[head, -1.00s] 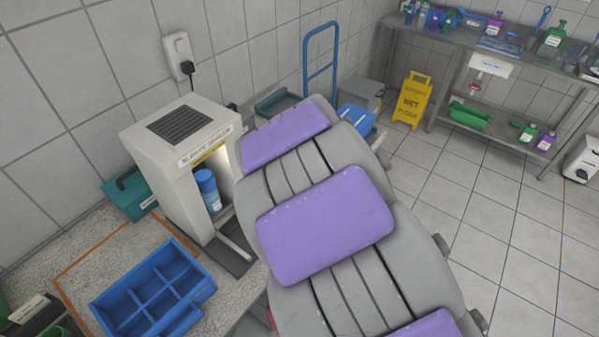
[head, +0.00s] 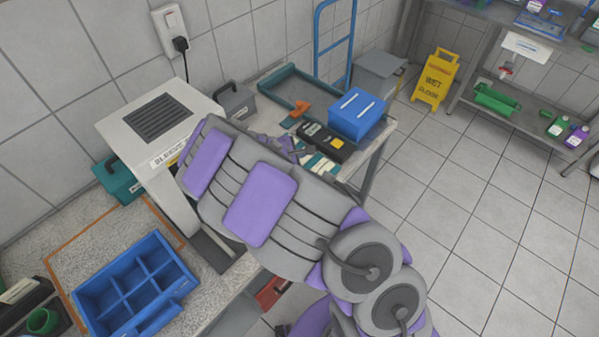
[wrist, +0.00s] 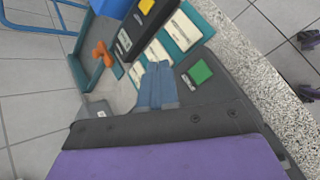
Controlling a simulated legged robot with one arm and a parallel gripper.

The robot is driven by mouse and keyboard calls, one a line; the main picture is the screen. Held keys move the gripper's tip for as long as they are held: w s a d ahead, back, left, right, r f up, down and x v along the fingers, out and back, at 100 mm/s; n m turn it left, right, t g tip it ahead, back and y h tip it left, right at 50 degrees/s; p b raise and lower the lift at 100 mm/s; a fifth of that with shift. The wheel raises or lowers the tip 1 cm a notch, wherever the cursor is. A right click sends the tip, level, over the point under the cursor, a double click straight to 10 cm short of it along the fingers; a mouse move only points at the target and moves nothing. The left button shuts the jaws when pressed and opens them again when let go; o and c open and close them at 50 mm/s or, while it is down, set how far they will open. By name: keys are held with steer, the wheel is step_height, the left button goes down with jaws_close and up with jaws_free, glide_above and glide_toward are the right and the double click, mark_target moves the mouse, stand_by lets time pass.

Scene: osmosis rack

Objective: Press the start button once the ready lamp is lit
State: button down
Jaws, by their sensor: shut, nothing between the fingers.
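The pale cabinet machine (head: 150,125) with a dark top vent stands at the left of the bench, its opening largely covered by my arm. In the wrist view a green square (wrist: 201,72), possibly the start button, sits on a dark panel (wrist: 225,90). My gripper (wrist: 156,68) shows there as two blue-grey fingers side by side, shut and empty. It is left of the green square; I cannot tell its height above the panel. In the head view my arm mostly hides the gripper. I cannot make out a ready lamp or its state.
A black box (head: 326,141) with a yellow part, an orange object (head: 301,109) and a blue box (head: 358,115) lie on the bench behind my arm. A blue divided tray (head: 135,285) is at front left. The floor at right is clear around a yellow wet-floor sign (head: 435,80).

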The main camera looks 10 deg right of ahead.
stand_by(0.3)
step_height(320, 180, down, 9)
steer(key=b, duration=0.6)
steer(key=shift+r+b, duration=0.1)
steer(key=shift+b, duration=0.25)
stand_by(1.7)
steer(key=shift+s+f, duration=0.1)
steer(key=shift+f, duration=0.25)
steer(key=shift+f+b, duration=0.35)
steer(key=shift+b, duration=0.05)
stand_by(0.5)
stand_by(0.3)
steer(key=shift+r+p, duration=0.7)
steer(key=shift+r, duration=0.1)
steer(key=shift+r, duration=0.1)
